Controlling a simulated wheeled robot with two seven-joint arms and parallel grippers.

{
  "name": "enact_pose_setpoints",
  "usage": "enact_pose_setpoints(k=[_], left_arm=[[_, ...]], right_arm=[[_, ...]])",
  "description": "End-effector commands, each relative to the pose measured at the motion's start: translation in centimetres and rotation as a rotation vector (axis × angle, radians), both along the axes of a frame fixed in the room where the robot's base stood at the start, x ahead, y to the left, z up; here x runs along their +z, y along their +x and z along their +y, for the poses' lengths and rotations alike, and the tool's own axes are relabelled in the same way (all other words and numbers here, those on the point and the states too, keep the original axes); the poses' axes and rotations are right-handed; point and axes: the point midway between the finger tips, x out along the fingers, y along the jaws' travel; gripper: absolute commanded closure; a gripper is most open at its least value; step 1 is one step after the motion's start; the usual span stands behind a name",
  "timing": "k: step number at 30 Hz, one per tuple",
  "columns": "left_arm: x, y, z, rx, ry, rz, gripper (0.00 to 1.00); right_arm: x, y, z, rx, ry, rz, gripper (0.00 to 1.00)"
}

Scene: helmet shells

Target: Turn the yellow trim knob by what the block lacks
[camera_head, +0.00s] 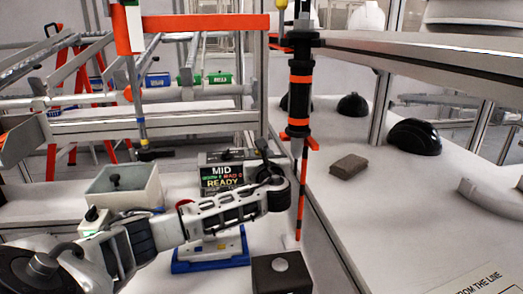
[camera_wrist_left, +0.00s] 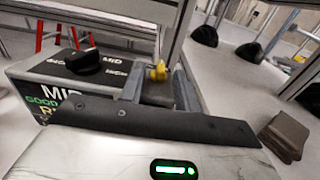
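A small yellow knob (camera_wrist_left: 158,72) shows in the left wrist view, between and just past the two grey fingers of my left gripper (camera_wrist_left: 160,82). The fingers stand apart, with a gap on each side of the knob; contact is not visible. In the head view my left arm reaches in from the left, its dark end (camera_head: 277,190) beside the status box; the yellow knob is hidden there. The box (camera_head: 222,176) shows MID and READY. A brown-grey block (camera_head: 349,167) lies on the right-hand table; it also shows in the left wrist view (camera_wrist_left: 286,134). My right gripper is out of view.
A black knob (camera_wrist_left: 83,61) sits on top of the status box. An orange and black tool (camera_head: 299,98) hangs upright close to my arm's end. A grey bin (camera_head: 124,187), a blue-based fixture (camera_head: 211,262) and a dark box (camera_head: 282,275) stand nearby. Black shells (camera_head: 413,137) lie right.

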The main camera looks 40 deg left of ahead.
Motion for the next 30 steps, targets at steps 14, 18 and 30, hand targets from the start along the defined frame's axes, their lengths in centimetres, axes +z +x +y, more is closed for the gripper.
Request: enact_pose_setpoints(k=[14,18,30], left_arm=[[0.0,1.0,1.2,-0.001,-0.001,0.0,0.74],[0.0,1.0,1.2,-0.001,-0.001,0.0,1.0],[0.0,0.5,2.0,-0.22,0.007,0.002,1.0]], right_arm=[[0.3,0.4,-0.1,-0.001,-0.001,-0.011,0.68],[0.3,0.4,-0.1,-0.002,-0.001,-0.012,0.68],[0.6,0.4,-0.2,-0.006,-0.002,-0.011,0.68]])
